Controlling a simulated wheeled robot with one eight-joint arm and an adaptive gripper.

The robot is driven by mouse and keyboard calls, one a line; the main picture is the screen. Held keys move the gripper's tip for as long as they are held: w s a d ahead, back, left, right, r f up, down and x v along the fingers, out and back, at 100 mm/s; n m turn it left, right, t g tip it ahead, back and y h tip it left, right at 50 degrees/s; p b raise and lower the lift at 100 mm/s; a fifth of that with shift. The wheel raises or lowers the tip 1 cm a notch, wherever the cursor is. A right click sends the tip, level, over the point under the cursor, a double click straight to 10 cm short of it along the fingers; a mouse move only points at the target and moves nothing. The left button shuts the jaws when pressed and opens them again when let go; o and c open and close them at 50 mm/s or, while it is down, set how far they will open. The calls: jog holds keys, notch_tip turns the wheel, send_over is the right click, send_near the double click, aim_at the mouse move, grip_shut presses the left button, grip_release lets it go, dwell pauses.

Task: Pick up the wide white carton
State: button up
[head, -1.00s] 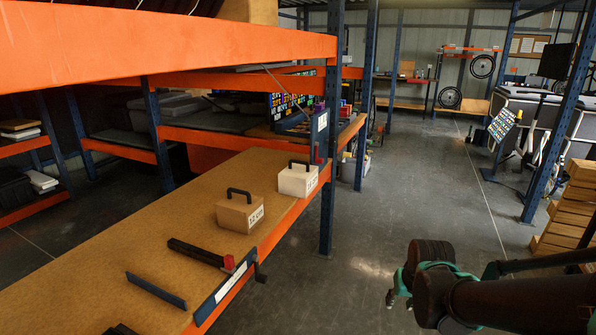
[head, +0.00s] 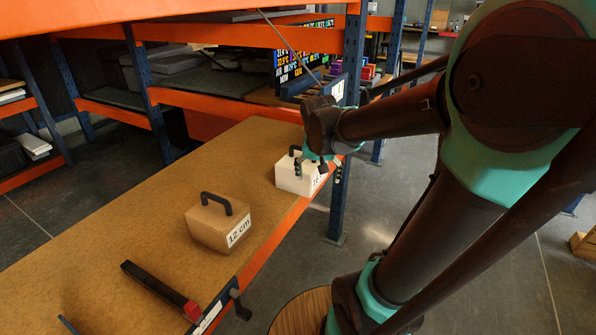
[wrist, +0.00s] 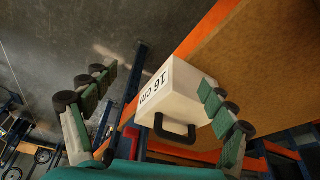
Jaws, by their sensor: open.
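The wide white carton (head: 288,182) stands at the far end of the brown shelf board, near its orange front edge. It has a black handle on top and a label, which reads "16 cm" on the carton in the wrist view (wrist: 182,98). My gripper (head: 318,172) is open and empty beside the carton and partly covers it in the head view. In the wrist view the gripper's fingers (wrist: 158,82) are spread wide. The carton shows between them, close to the right finger; I cannot tell whether they touch.
A brown carton (head: 215,222) labelled "12 cm" stands nearer on the same board (head: 130,220). A dark bar with a red end (head: 160,290) lies nearer still. A blue rack upright (head: 345,200) stands just beyond the white carton. An orange beam (head: 170,18) crosses overhead.

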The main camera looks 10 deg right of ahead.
jog(key=shift+o, duration=0.9)
jog(key=w+a+r+m+h, duration=0.1)
jog(key=w+a+r+m, duration=0.2)
jog(key=w+r, duration=0.8)
notch_tip(320, 180, up, 3)
jog(key=shift+w+a+r+m, duration=0.15)
jog(key=shift+w+a+m, duration=0.2)
jog(key=shift+a, duration=0.9)
send_near(303, 165)
jog(key=shift+h, duration=0.3)
jog(key=w+f, duration=0.2)
jog(key=w+d+f, duration=0.1)
jog(key=w+f, duration=0.1)
jog(key=w+d+f, duration=0.1)
jog(key=w+f, duration=0.1)
jog(key=w, duration=0.1)
jog(key=shift+d+f, duration=0.15)
jog(key=shift+d, duration=0.05)
jog(key=shift+c, duration=0.5)
jog(key=c, duration=1.5)
